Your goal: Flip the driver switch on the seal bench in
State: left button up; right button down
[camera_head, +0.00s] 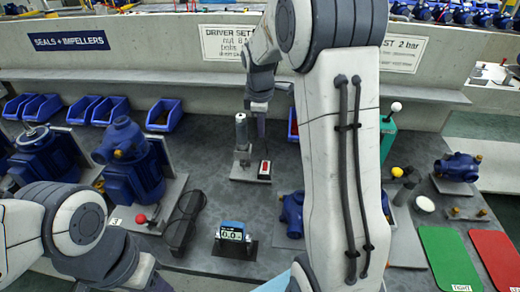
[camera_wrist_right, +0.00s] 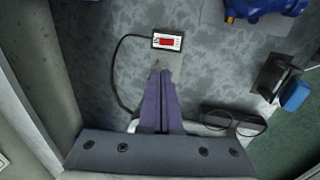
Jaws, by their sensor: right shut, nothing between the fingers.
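The driver switch is a small white box with a red face (camera_head: 264,170) on the grey bench, beside the base of an upright silver tool on a stand (camera_head: 241,135). In the right wrist view the switch (camera_wrist_right: 167,42) lies just beyond my fingertips, with a black cable curving away from its left side. My right gripper (camera_head: 261,132) points down above the bench, behind the switch in the head view. Its purple fingers (camera_wrist_right: 160,72) are shut together with nothing between them. I see no contact with the switch. My left arm shows at lower left, but its gripper is not visible.
Blue pumps (camera_head: 130,160) stand at left, blue bins (camera_head: 164,115) behind. Green (camera_head: 450,258) and red (camera_head: 498,255) mats lie at right. My right arm hides part of the bench.

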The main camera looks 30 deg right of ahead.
jog(key=b, duration=0.1)
send_near(264, 162)
jog(key=f, duration=0.4)
jog(key=w+f, duration=0.1)
jog(key=f, duration=0.1)
jog(key=shift+d+f, duration=0.35)
jog(key=shift+f, duration=0.05)
jog(key=shift+w+r+p, duration=0.1)
jog(key=shift+p, duration=0.35)
jog(key=shift+d, duration=0.1)
jog(key=shift+f, duration=0.2)
